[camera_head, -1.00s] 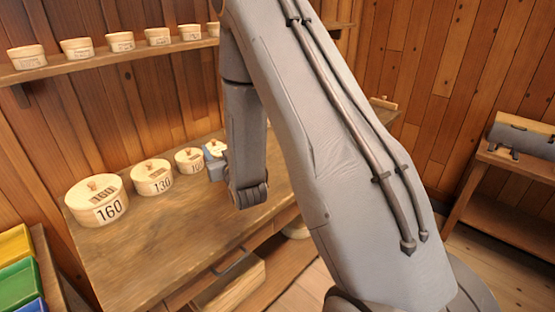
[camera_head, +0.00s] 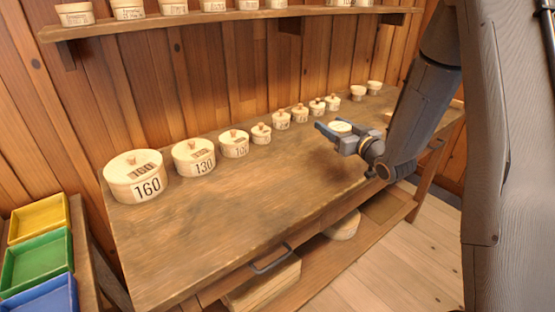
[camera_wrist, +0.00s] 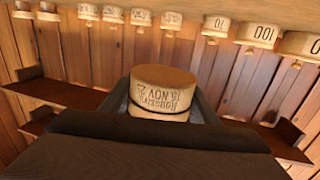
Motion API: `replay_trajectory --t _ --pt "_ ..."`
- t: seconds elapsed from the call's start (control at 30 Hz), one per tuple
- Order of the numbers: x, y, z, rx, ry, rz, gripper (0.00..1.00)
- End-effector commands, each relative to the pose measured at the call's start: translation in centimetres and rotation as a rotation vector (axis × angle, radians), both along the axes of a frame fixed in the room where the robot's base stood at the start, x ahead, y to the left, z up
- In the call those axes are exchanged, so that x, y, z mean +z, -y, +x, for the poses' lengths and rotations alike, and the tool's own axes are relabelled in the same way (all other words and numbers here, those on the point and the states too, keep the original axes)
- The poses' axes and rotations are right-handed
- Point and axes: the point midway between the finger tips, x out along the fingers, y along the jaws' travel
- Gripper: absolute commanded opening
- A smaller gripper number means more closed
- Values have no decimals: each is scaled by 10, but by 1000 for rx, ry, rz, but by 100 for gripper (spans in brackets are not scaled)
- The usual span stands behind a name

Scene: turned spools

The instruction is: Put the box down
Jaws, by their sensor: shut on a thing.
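My gripper (camera_head: 338,134) is shut on a small round pale wooden box (camera_head: 341,127), held over the right half of the workbench (camera_head: 235,220). A shadow lies on the bench below it, so the box looks raised, but the gap is hard to judge. In the wrist view the box (camera_wrist: 162,90) sits between the two fingers of my gripper. Dark handwriting on its side appears upside down there.
A row of round lidded boxes runs along the back of the bench, from the large 160 box (camera_head: 135,177) and the 130 box (camera_head: 194,157) to smaller ones. The front middle is clear. Yellow, green and blue trays (camera_head: 38,258) stand at left. A wall shelf (camera_head: 230,15) holds more boxes.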

Motion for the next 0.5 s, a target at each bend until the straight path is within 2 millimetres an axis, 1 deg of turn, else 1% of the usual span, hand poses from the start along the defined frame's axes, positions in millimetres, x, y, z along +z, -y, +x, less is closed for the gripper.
replay_trajectory --t 0.03,0.13,0.4,0.5 --pt "-3 3 1 14 0 -5 33" --pt "-10 3 0 34 -7 -9 33" --pt "-49 2 -1 37 -8 -10 33" --pt "-58 2 -1 37 -6 -10 33"
